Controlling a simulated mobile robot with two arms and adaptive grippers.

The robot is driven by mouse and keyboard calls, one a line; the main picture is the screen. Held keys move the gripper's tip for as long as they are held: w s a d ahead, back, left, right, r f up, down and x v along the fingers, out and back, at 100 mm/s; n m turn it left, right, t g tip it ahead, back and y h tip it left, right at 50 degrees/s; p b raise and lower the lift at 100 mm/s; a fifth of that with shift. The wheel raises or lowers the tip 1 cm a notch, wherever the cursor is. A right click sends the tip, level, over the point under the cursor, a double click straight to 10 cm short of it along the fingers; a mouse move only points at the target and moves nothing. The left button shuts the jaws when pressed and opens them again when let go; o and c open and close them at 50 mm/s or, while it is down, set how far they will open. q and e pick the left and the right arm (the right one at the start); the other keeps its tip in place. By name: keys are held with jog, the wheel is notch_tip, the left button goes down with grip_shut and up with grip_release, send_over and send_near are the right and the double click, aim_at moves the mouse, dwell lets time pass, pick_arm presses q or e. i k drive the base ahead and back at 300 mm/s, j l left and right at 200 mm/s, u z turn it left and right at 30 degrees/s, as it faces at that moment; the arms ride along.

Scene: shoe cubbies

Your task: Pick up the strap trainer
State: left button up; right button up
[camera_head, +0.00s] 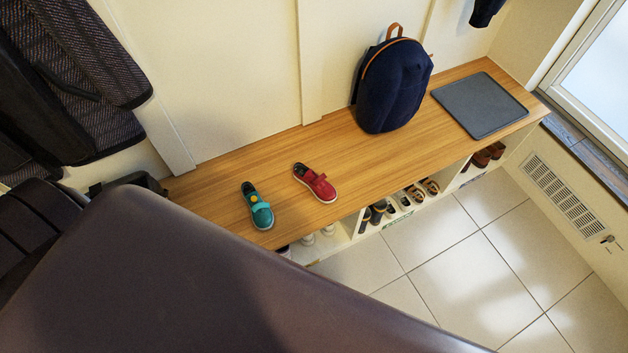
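Two small strap shoes lie on the wooden bench top, side by side and apart. One is a teal shoe (258,207) with a light-blue strap and a yellow round patch, near the bench's left end. The other is a red shoe (316,183) with a red strap and pale sole, a little to its right. Both stand upright on their soles, toes toward the front edge. I cannot tell which one the name strap trainer means. Neither gripper's fingers can be made out; a large dark part of mine fills the lower left and hides the bench's left end.
A navy backpack (393,85) stands on the bench (342,144) against the wall. A grey mat (480,104) lies at the right end. Cubbies below hold several shoes (411,195). Dark coats (70,75) hang at left. Tiled floor (470,265) in front is clear.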

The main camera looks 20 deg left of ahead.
aim_at(324, 192)
jog(key=l+u, duration=0.1)
jog(key=u, duration=0.25)
jog(key=i+l+u, duration=0.1)
jog(key=u, duration=0.25)
jog(key=l+u, duration=0.2)
jog(key=u, duration=0.2)
